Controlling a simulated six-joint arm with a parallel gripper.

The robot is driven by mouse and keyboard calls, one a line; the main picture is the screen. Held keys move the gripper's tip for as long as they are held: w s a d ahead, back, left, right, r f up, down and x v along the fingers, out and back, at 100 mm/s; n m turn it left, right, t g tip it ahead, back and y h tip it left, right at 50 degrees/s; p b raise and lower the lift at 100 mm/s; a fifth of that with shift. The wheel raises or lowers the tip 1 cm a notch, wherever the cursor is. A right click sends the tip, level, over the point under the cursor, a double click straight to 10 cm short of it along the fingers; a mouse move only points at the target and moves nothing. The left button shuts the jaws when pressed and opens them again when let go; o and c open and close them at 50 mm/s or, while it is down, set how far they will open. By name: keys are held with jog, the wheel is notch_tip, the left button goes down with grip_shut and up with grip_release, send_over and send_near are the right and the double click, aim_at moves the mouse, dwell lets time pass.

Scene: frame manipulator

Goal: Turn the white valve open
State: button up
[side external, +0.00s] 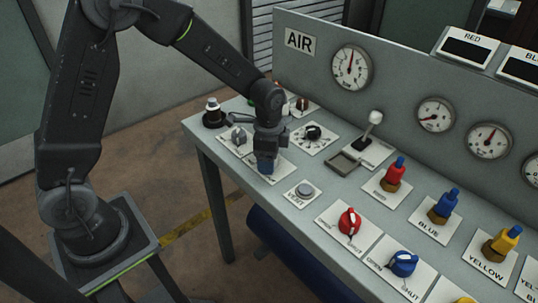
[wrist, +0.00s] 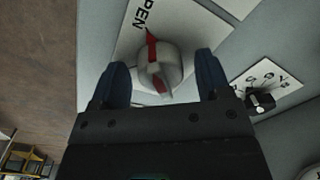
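The white valve (wrist: 172,55) is a rounded white knob with a red stripe, on a white plate (wrist: 133,38) where the letters "PEN" can be read. In the wrist view my gripper (wrist: 163,75) is open, with one blue fingertip on each side of the knob and a small gap showing on both sides. I cannot tell how deep the fingers reach around it. In the side view my gripper (side external: 265,168) points down low over the bench, and it hides the white valve there.
A black dial knob (side external: 312,132) sits close behind my gripper, and a grey round button (side external: 304,190) is to its front right. A white-topped lever (side external: 375,118), a red valve (side external: 349,222) and a blue valve (side external: 403,263) stand further right. The gauge panel (side external: 400,80) rises behind.

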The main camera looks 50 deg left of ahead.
notch_tip(320, 180, up, 14)
jog(key=shift+s+d, duration=0.15)
jog(key=shift+s, duration=0.1)
dwell(0.5)
jog(key=s+r+n+t, duration=0.2)
jog(key=s+n, duration=0.3)
jog(key=s, duration=0.5)
jog(key=s+a+r+n+t, duration=0.1)
jog(key=s+r+n+t, duration=0.2)
jog(key=s, duration=0.7)
jog(key=shift+a+n, duration=0.25)
jog(key=shift+n, duration=0.95)
